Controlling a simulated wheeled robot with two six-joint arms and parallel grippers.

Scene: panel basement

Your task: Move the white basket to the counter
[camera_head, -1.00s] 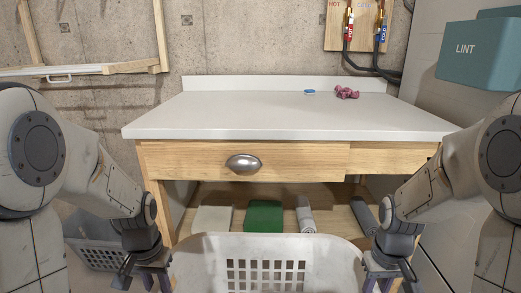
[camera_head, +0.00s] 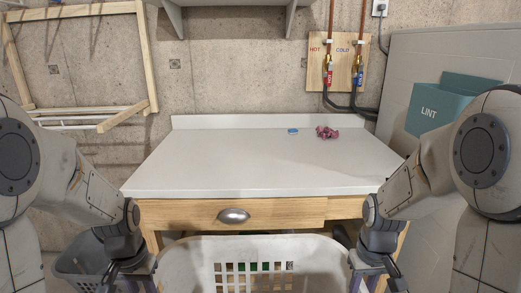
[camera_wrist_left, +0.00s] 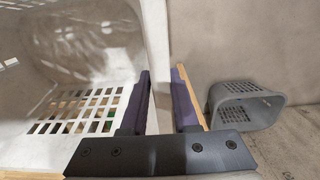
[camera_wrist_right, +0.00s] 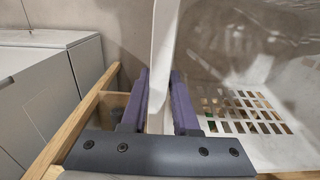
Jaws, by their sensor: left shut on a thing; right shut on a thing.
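The white basket (camera_head: 195,265) with a slotted side is at the bottom middle of the head view, in front of the drawer. Its rim is below the counter top. My left gripper (camera_head: 128,280) is shut on the basket's left rim. In the left wrist view, the fingers (camera_wrist_left: 165,105) straddle the white wall (camera_wrist_left: 156,60). My right gripper (camera_head: 372,275) is shut on the right rim. In the right wrist view, the fingers (camera_wrist_right: 160,105) clasp the wall (camera_wrist_right: 163,50). The white counter (camera_head: 250,165) is mostly bare. The basket's bottom is out of the head view.
A blue item (camera_head: 293,131) and a crumpled pink cloth (camera_head: 327,132) lie at the counter's back right. A drawer with a metal handle (camera_head: 234,216) is below the top. A grey basket (camera_head: 75,265) stands at left. A teal lint bin (camera_head: 440,105) is at right.

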